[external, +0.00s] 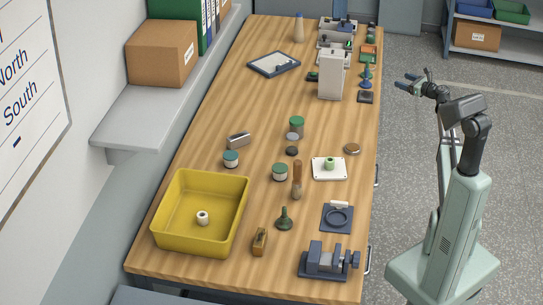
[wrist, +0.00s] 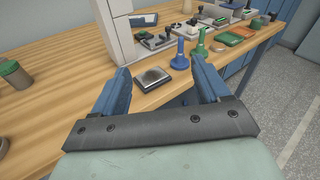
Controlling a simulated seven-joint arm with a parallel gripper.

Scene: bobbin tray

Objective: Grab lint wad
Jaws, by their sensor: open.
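My gripper (external: 406,83) is open and empty, off the right side of the workbench near its far half. In the wrist view my gripper (wrist: 160,72) shows two blue fingers spread wide with nothing between them. No thing is clearly recognisable as a lint wad. A small white round piece with a dark centre (external: 202,217) lies inside the yellow bin (external: 178,247) at the near left, far from my gripper. A small pale green spool-like piece (external: 329,163) stands on a white square plate (external: 318,176). I cannot tell whether either is lint.
The wooden bench (external: 215,120) holds a tall white block (external: 330,76), a dark square pad (wrist: 152,83), blue (wrist: 179,55) and green (wrist: 200,43) knobbed pieces, several jars and a vise (external: 330,259). A shelf with a cardboard box (external: 160,55) borders the left.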

